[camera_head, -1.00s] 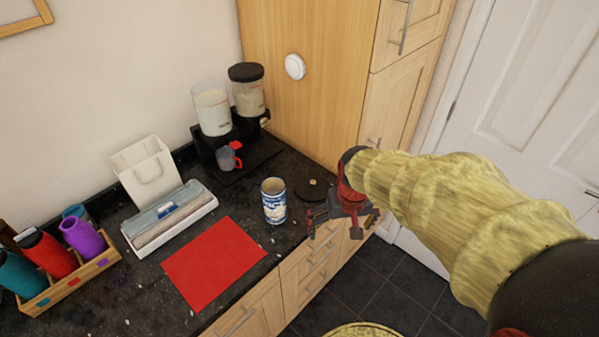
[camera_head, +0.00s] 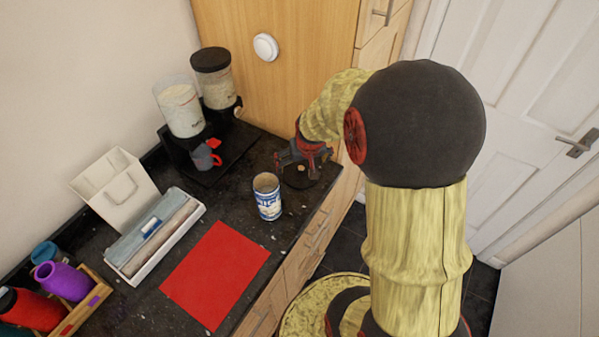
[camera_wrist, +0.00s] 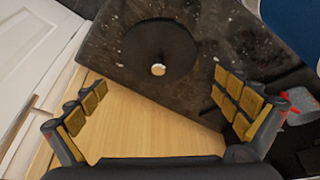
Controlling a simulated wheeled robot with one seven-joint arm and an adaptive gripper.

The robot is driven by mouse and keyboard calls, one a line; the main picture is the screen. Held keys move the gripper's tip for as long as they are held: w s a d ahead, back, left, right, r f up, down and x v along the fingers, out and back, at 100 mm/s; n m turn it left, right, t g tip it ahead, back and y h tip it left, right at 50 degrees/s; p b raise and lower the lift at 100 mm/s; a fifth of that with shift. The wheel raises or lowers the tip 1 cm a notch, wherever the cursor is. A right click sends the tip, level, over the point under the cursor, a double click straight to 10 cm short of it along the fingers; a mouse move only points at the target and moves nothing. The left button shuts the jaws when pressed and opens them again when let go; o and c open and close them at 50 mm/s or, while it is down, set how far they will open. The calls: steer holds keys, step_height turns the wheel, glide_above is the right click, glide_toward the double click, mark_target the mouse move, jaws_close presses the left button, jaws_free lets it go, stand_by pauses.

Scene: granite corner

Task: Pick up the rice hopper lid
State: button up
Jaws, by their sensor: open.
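The rice hopper lid is a flat black disc with a small pale knob. It lies on the dark granite counter, seen in the wrist view (camera_wrist: 152,38) and partly hidden by my gripper in the head view (camera_head: 303,184). My gripper (camera_head: 287,163) is above the counter by the lid. In the wrist view, its padded fingers (camera_wrist: 162,92) are spread wide and empty, with the lid ahead between them. Two hoppers stand at the back: the left one (camera_head: 181,112) has an open top, the right one (camera_head: 216,82) wears a black lid.
A blue-and-white can (camera_head: 268,198) stands close to the lid and gripper. A grey-and-red cup (camera_head: 205,156) sits at the dispenser base. A red mat (camera_head: 216,274), a white box (camera_head: 120,189) and bottles in a wooden rack (camera_head: 90,302) lie further left.

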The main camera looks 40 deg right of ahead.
mark_target(301, 168)
steer(key=b+x, duration=0.1)
steer(key=x, duration=0.5)
steer(key=shift+d, duration=0.1)
steer(key=shift+r, duration=0.1)
steer(key=shift+c, duration=1.3)
